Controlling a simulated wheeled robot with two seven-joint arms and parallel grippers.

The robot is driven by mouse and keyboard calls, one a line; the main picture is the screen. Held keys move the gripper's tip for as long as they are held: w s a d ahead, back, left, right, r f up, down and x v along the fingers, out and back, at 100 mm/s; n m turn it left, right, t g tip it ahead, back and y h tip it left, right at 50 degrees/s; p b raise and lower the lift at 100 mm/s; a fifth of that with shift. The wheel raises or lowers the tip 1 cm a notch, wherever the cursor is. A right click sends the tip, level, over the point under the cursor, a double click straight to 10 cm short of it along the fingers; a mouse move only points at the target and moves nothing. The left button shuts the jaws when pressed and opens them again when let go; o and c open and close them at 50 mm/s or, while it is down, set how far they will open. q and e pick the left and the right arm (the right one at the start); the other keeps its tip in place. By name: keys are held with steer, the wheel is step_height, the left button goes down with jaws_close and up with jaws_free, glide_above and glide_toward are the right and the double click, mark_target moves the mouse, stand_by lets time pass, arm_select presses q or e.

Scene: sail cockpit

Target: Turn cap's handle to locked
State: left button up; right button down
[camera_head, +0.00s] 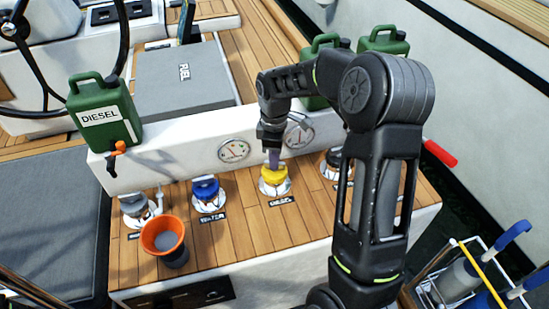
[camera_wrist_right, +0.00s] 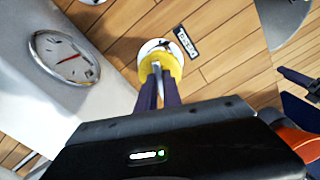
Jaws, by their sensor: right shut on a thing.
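The yellow cap (camera_head: 274,178) sits on a white round plate on the teak deck, with a small dark label in front of it. My right gripper (camera_head: 273,158) reaches down onto the cap from above. In the right wrist view the yellow cap (camera_wrist_right: 162,59) shows with a thin grey handle (camera_wrist_right: 157,68) on top. The two dark fingers of my right gripper (camera_wrist_right: 159,92) are shut on this handle, one on each side. The fingers hide part of the cap and handle. I cannot read a lock mark. My left gripper is not in view.
A blue cap (camera_head: 206,188) and a grey cap (camera_head: 133,205) stand to the left, and another fitting is partly behind my arm. An orange-rimmed funnel (camera_head: 164,237) stands front left. A green diesel can (camera_head: 104,114) and round gauges (camera_head: 234,150) are at the white ledge.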

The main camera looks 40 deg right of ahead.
steer(key=c, duration=1.5)
jaws_free()
steer(key=shift+r, duration=0.1)
step_height(320, 180, up, 8)
steer(key=shift+f, duration=0.2)
